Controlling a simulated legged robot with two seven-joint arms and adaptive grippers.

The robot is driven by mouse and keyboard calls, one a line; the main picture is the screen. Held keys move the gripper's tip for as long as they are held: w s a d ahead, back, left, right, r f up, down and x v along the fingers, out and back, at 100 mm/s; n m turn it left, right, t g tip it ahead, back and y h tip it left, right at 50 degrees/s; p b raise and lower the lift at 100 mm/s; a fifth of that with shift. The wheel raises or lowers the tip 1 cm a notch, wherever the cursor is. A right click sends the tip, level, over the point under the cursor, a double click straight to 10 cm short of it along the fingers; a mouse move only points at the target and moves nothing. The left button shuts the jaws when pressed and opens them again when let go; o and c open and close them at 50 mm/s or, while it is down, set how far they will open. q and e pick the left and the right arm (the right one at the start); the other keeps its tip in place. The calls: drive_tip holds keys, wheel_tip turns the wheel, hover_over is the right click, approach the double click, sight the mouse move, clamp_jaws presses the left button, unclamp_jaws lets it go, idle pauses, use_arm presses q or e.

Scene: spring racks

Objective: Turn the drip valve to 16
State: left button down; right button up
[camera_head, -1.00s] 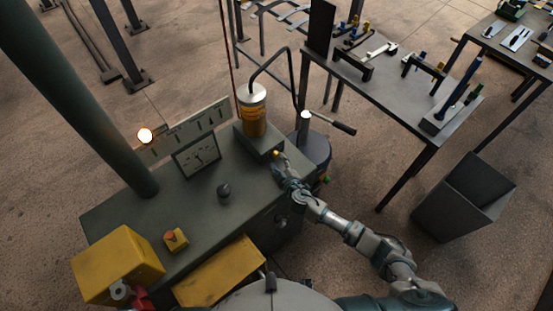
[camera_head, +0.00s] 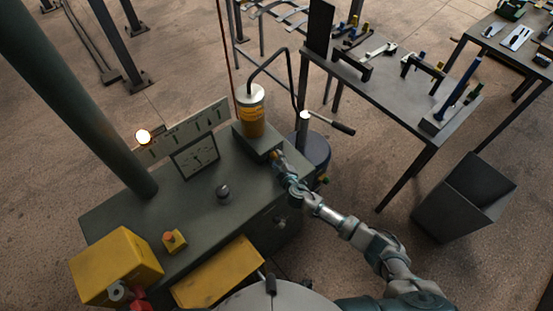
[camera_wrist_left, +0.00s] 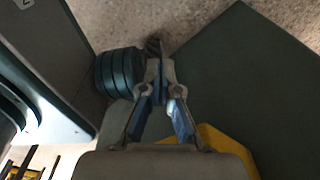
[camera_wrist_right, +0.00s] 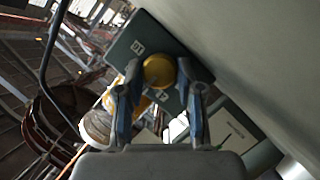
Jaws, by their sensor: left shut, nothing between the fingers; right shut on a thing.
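The drip valve shows in the right wrist view as a round yellow knob (camera_wrist_right: 159,71) on a dark green block with small white label plates. In the head view this grey block (camera_head: 258,143) sits at the right end of the bench, below a yellow-banded canister (camera_head: 251,112). My right gripper (camera_head: 276,156) reaches it from the front right. In the right wrist view its fingers (camera_wrist_right: 159,76) are shut on the knob, one on each side. The number set on the valve cannot be read. My left gripper (camera_wrist_left: 153,45) is shut and empty beside a stack of dark discs (camera_wrist_left: 118,73).
The grey-green bench (camera_head: 120,215) carries a dial gauge (camera_head: 195,156), a dark knob (camera_head: 223,192), an orange button box (camera_head: 174,240) and a yellow box (camera_head: 117,266). A tool table (camera_head: 385,95) and an open bin (camera_head: 463,198) are on the right.

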drive_tip(key=shift+r+m+g+p, duration=0.1)
drive_tip(key=shift+m+g+p, duration=0.2)
drive_tip(key=shift+p, duration=0.15)
drive_tip(key=m+g+y+p, duration=0.1)
drive_tip(key=m+p, duration=0.1)
drive_tip(key=p, duration=0.1)
drive_tip(key=shift+d+r+p, duration=0.1)
drive_tip(key=shift+r+p, duration=0.1)
drive_tip(key=shift+p, duration=0.15)
drive_tip(key=shift+w+m+g+y+p, duration=0.1)
drive_tip(key=shift+m+g+y+p, duration=0.3)
drive_tip(key=shift+m+p, duration=0.3)
use_arm(q)
wheel_tip(320, 180, up, 6)
drive_tip(key=shift+r, duration=0.2)
use_arm(e)
drive_tip(key=shift+f, duration=0.1)
use_arm(q)
drive_tip(key=shift+p, duration=0.3)
use_arm(e)
drive_tip(key=shift+d+m, duration=0.1)
drive_tip(key=shift+m, duration=0.2)
use_arm(q)
drive_tip(key=shift+a, duration=0.1)
use_arm(e)
drive_tip(key=shift+f, duration=0.1)
drive_tip(key=o, duration=0.9)
drive_tip(key=shift+c, duration=0.2)
